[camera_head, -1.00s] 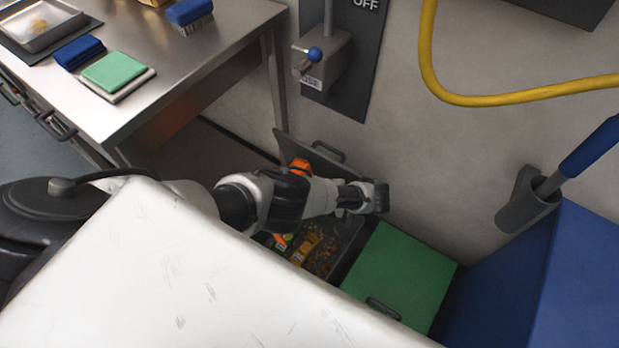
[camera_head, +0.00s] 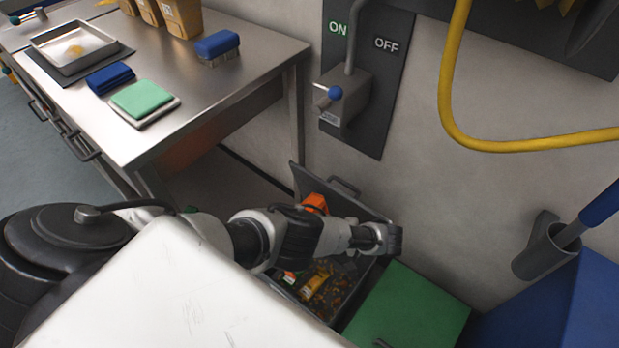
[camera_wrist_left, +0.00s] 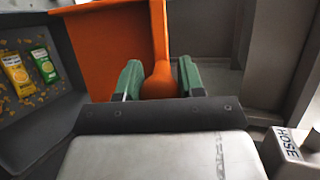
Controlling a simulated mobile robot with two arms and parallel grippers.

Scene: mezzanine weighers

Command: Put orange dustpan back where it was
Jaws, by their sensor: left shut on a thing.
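The orange dustpan (camera_wrist_left: 110,45) fills the upper middle of the left wrist view, with its handle toward me. My left gripper (camera_wrist_left: 158,82) is shut on that handle, one green fingertip on each side. In the head view only a small orange part of the dustpan (camera_head: 316,202) shows behind my left arm, and the fingertips are hidden there. The dustpan is beside the open grey bin (camera_head: 349,300), near its raised lid (camera_head: 299,181); I cannot tell whether they touch. My right gripper is not in view.
Packets and crumbs lie in the open bin; a yellow packet (camera_wrist_left: 17,72) shows. A green-lidded bin (camera_head: 412,305) and a blue bin (camera_head: 540,305) stand to its right. A steel table (camera_head: 235,85) is at left. A switch box (camera_head: 345,95) and yellow hose (camera_head: 447,90) are on the wall.

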